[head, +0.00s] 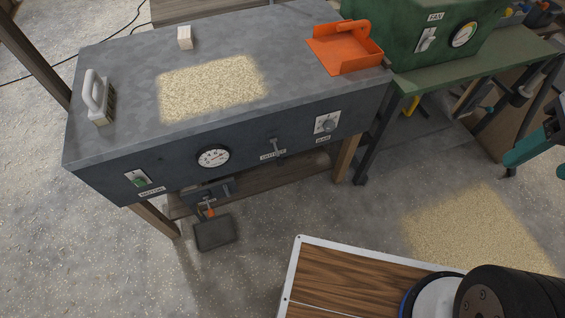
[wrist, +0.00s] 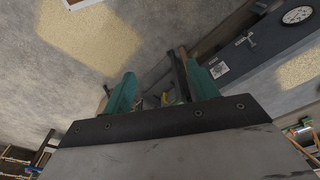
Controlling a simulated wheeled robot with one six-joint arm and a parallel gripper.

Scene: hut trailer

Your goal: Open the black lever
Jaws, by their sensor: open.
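A small dark lever (head: 276,146) sits on the front panel of the grey workbench (head: 120,160), between a round gauge and a white plate with a knob. A small label is just below it. My gripper (wrist: 162,88) shows in the wrist view with its two teal fingers apart and nothing between them. In the head view, part of my gripper (head: 537,147) shows at the right edge, well to the right of the lever and apart from it.
The panel also bears a round gauge (head: 213,157), a knob plate (head: 327,123) and a green switch (head: 139,180). An orange dustpan (head: 345,52), a brush (head: 98,98) and a small block (head: 184,38) are on top. A green machine (head: 400,35) stands right. Floor in front is mostly clear.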

